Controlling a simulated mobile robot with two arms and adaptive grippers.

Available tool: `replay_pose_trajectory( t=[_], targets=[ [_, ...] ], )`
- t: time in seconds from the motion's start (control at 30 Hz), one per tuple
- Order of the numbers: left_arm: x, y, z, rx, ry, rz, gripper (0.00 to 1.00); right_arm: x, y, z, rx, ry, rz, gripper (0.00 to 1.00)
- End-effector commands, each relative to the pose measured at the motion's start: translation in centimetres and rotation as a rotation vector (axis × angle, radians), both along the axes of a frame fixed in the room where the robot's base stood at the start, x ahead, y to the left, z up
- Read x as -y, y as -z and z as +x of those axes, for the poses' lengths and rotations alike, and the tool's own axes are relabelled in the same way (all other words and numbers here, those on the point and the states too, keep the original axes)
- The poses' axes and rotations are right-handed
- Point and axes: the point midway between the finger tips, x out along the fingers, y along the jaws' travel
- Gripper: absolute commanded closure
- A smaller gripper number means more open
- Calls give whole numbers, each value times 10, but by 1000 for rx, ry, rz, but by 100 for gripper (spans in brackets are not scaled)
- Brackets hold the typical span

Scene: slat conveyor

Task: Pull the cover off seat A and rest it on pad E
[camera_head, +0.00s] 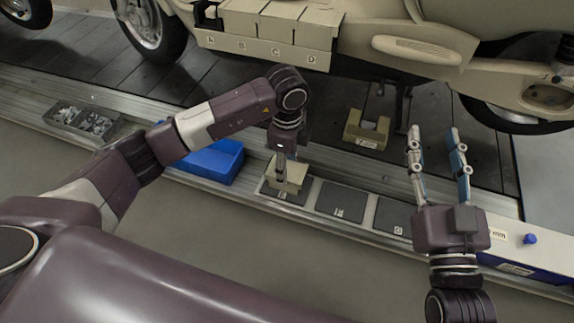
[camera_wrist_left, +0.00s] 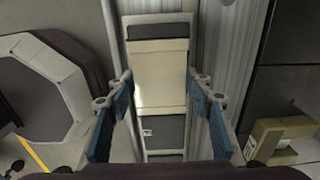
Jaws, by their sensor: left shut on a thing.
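My left gripper (camera_head: 285,180) points down over pad E (camera_head: 270,190), shut on a beige box-like cover (camera_head: 291,172). In the left wrist view the cover (camera_wrist_left: 158,75) sits between the two blue fingertips (camera_wrist_left: 160,74). It hides much of pad E; I cannot tell if it touches the pad. Seat A (camera_head: 205,15) is at the left end of the labelled row, its dark inside exposed. The covers on B, C and D (camera_head: 278,20) are in place. My right gripper (camera_head: 437,135) is open and empty, fingers upward in the picture, at the right.
Dark pads F (camera_head: 340,202) and G (camera_head: 395,215) lie bare to the right of E. A blue bin (camera_head: 212,160) stands just left of E. A beige notched block (camera_head: 366,130) sits on the slats behind the pads. A grey parts tray (camera_head: 82,120) is far left.

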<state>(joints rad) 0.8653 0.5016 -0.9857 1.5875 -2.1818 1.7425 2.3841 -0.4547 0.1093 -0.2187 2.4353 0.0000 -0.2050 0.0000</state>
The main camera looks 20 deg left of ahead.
Motion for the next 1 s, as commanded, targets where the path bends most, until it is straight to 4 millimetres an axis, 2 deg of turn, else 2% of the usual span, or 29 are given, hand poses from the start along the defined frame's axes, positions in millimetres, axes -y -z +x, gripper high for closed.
replay_pose_trajectory(
  t=[1.0],
  targets=[
    [0,6,0,1,0,-1,82,0,6,2,-29,0,-7,60]
  ],
)
